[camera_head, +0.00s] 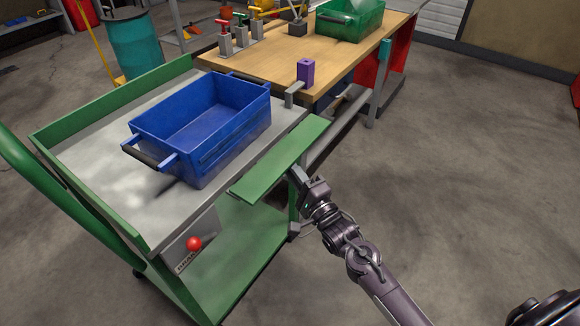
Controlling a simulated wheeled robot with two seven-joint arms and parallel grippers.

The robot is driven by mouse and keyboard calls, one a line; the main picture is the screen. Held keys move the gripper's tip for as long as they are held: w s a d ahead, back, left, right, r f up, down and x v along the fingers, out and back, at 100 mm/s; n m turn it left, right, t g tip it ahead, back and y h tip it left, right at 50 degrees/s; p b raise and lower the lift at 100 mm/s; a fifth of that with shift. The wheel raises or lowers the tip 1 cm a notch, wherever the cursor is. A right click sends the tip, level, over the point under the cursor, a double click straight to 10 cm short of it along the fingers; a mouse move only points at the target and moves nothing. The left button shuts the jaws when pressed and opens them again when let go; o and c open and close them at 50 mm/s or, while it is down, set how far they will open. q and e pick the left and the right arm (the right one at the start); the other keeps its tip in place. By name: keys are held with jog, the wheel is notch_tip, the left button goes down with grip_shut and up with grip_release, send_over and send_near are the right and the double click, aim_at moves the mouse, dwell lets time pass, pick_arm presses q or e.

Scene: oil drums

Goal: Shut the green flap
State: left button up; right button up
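The green flap (280,160) is a long flat panel along the right side of a green cart. It sticks outward from the cart's edge, roughly level or a little tilted; the exact angle is hard to tell. My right gripper (295,178) is at the flap's outer edge, near the middle of its length. Its tip is at or just under that edge, and I cannot tell whether it touches. The fingers are too small and partly hidden to show whether they are open or shut. My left gripper is not in view.
A blue crate (205,122) stands on the cart's grey top (92,160). A red button (194,243) is on the cart's front. A wooden workbench (270,62) with a purple block (306,72) and a green crate (349,20) adjoins behind. Floor at right is clear.

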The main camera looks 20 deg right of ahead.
jog(key=shift+x, duration=1.45)
grip_shut()
